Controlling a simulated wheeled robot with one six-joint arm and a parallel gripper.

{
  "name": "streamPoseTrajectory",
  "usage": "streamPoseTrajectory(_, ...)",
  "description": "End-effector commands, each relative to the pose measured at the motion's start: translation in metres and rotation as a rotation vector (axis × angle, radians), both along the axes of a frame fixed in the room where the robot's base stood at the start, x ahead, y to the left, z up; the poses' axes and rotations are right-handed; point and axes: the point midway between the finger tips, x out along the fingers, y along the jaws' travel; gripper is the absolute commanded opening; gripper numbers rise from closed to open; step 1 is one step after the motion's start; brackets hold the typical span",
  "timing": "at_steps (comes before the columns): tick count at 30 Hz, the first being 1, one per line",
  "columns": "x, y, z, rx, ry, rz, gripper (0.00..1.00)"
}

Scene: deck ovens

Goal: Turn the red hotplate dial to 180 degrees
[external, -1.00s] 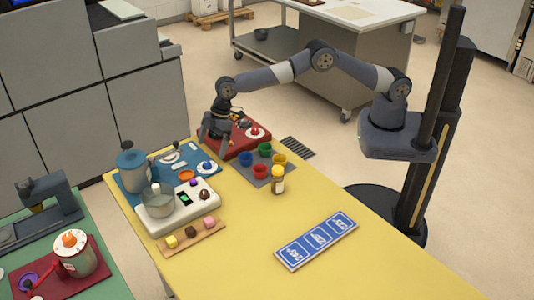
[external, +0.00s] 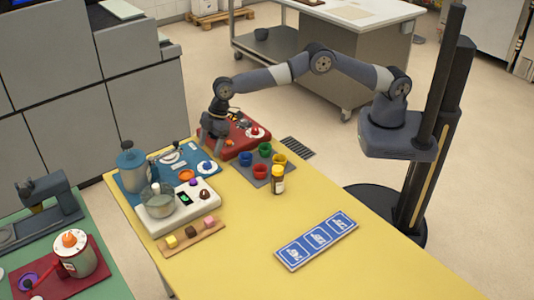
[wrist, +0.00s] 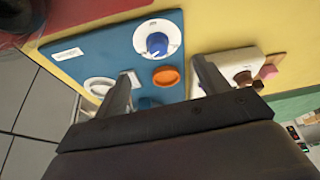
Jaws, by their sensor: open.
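The red dial (external: 255,131) sits on a white scale disc on the red hotplate (external: 245,147) at the table's far end. Its pointer and marks are too small to read. My gripper (external: 213,150) is left of the dial in the external view, over the left side of the hotplate, near the blue board, and apart from the dial. In the wrist view my gripper (wrist: 163,82) has its two fingers spread, with nothing between them, above the blue board. The red dial is not in the wrist view; only a blurred red part shows at its upper left.
The blue board (external: 133,186) carries a blue dial (wrist: 157,43) and an orange ring (wrist: 166,76). A white scale (external: 160,227) stands in front. Coloured cups on a grey mat (external: 257,179) and a bottle (external: 278,182) stand close right.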

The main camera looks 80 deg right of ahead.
Motion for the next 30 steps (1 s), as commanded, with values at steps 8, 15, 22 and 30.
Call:
streamPoseTrajectory(8, 0.001, 0.001, 0.09, 0.003, -0.006, 0.0, 0.52)
streamPoseTrajectory(15, 0.001, 0.001, 0.121, 0.002, -0.005, 0.0, 0.52)
streamPoseTrajectory(22, -0.004, -0.014, 0.132, -0.009, 0.035, -0.069, 0.52)
streamPoseTrajectory(30, -0.018, -0.044, 0.133, -0.033, 0.112, -0.223, 0.52)
